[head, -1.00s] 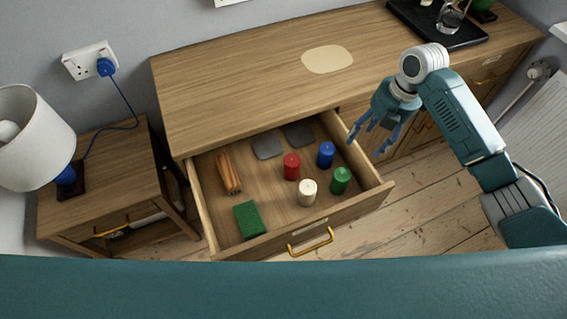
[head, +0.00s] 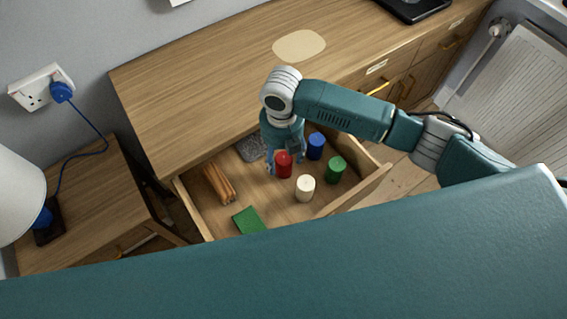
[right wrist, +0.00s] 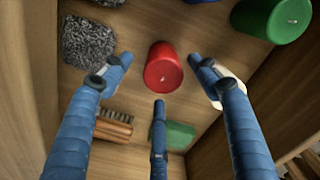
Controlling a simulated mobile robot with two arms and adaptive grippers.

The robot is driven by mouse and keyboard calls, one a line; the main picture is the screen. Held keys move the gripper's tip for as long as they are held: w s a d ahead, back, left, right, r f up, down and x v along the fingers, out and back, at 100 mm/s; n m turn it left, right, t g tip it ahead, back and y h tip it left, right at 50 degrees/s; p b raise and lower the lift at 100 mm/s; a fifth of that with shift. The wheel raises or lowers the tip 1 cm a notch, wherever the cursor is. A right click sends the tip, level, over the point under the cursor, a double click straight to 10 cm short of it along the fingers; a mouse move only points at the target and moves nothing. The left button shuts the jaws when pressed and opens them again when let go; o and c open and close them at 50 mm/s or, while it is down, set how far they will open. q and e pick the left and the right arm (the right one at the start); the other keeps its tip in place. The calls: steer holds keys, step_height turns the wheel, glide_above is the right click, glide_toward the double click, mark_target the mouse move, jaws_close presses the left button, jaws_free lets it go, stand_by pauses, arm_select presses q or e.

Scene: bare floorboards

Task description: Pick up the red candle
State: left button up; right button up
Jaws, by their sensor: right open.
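The red candle (head: 284,166) stands upright in the open drawer, among a blue candle (head: 316,146), a white candle (head: 305,188) and a green candle (head: 336,170). My right gripper (head: 285,150) is over the red candle, fingers pointing down into the drawer. In the right wrist view the red candle (right wrist: 163,70) lies between the spread fingertips of my right gripper (right wrist: 159,76), with gaps on both sides. The gripper is open and empty. A finger partly hides the white candle (right wrist: 236,88) there. My left gripper is not in view.
The drawer also holds a wooden brush (head: 219,185), a green sponge (head: 249,220) and a grey textured pad (head: 252,147) close to the gripper. The dresser top (head: 200,90) overhangs the drawer's back. A lamp (head: 18,195) stands at the left.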

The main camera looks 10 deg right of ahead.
steer(key=f, duration=0.4)
steer(key=shift+s+d, duration=0.1)
steer(key=shift+d, duration=0.2)
steer(key=shift+f, duration=0.35)
steer(key=c, duration=1.2)
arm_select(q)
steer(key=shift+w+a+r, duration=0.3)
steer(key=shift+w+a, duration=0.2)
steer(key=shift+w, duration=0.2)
arm_select(e)
steer(key=shift+c, duration=0.8)
steer(key=shift+r, duration=0.1)
